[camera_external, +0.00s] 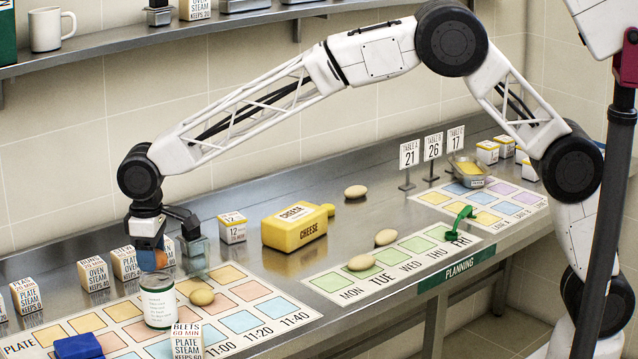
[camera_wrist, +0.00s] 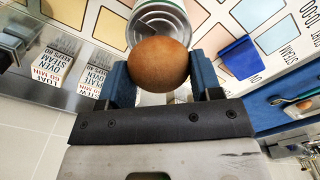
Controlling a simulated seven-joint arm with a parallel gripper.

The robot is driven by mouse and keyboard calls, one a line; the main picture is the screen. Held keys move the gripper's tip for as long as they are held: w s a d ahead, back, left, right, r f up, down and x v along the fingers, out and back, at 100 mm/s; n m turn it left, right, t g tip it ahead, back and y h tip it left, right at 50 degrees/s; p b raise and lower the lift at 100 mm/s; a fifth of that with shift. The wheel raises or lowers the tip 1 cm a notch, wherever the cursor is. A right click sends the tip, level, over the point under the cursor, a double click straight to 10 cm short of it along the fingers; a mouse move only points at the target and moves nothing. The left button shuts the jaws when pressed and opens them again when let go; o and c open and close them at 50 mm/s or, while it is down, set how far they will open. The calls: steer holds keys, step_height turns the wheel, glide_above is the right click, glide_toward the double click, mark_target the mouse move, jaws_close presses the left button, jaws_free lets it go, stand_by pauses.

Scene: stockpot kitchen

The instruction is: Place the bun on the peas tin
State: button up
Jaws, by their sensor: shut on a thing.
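The bun is round and brown. In the wrist view the bun (camera_wrist: 158,64) sits between the two blue fingers of my gripper (camera_wrist: 159,82), which is shut on it. In the external view my gripper (camera_external: 152,253) points down over the peas tin, with the bun (camera_external: 161,260) partly hidden by a finger. The peas tin (camera_external: 158,308) stands upright on the planning board, with a pale label and a green band. In the wrist view the ringed tin top (camera_wrist: 157,20) lies just beyond the bun and is partly covered by it. I cannot tell whether bun and tin touch.
White cards (camera_external: 93,274) stand left of the tin, and another card (camera_external: 187,341) stands in front. A blue block (camera_external: 79,347) lies front left. A yellow cheese block (camera_external: 298,227) stands farther right.

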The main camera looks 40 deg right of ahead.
steer(key=shift+f, duration=1.45)
steer(key=shift+f, duration=0.15)
steer(key=o, duration=0.9)
step_height(320, 180, up, 12)
steer(key=shift+r, duration=0.15)
steer(key=shift+d, duration=0.1)
